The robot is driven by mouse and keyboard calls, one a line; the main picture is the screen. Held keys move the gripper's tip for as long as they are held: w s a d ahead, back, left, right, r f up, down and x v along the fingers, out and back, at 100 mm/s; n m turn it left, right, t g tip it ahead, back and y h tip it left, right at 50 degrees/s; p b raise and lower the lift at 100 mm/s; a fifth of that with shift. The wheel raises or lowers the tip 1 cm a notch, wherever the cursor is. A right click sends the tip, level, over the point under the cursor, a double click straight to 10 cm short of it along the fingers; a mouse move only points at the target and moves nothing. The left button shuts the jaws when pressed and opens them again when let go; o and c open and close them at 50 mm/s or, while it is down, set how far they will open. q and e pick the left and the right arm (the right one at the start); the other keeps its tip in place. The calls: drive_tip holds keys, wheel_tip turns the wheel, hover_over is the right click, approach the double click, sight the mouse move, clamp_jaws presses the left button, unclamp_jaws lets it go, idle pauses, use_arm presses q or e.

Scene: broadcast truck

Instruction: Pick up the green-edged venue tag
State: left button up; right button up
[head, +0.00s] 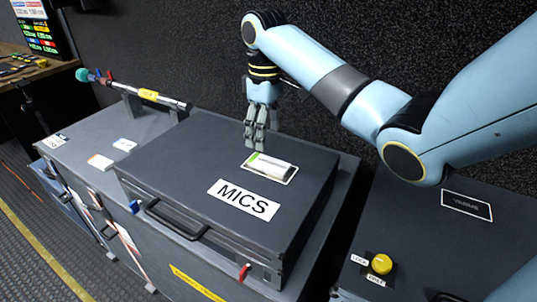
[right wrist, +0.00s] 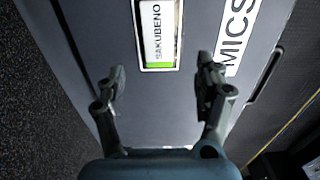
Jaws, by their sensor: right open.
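The green-edged venue tag (head: 272,167) lies in a pale-rimmed frame on the lid of the dark grey MICS case (head: 190,160). In the right wrist view the tag (right wrist: 158,35) reads SAKUBENO, with its green edge towards my gripper and its far end cut off by the picture's top. My right gripper (head: 254,142) points down just behind and left of the tag, near its green end. In the right wrist view the open fingers (right wrist: 160,72) stand apart on either side of the tag's line, with nothing between them. My left gripper is not in view.
A lower grey case at left bears an orange-edged card (head: 100,162), a white card (head: 124,145) and a microphone boom (head: 150,95) on supports. A yellow knob (head: 381,264) stands on the right case. A dark textured wall (head: 170,50) rises behind.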

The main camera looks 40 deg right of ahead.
sight(269, 162)
wheel_tip(269, 162, down, 2)
drive_tip(key=shift+s+a+f, duration=0.1)
drive_tip(key=shift+s+f, duration=0.05)
drive_tip(key=shift+f, duration=0.3)
drive_tip(key=f, duration=0.4)
drive_tip(key=shift+s+d+f+p, duration=0.3)
drive_tip(key=shift+p, duration=0.05)
drive_tip(key=shift+f, duration=0.3)
drive_tip(key=shift+c, duration=0.4)
drive_tip(key=c, duration=1.1)
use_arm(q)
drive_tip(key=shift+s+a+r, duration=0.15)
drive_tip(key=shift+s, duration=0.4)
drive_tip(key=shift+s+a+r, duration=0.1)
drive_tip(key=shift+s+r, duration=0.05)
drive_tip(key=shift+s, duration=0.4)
use_arm(e)
drive_tip(key=shift+o, duration=0.2)
drive_tip(key=shift+r, duration=0.1)
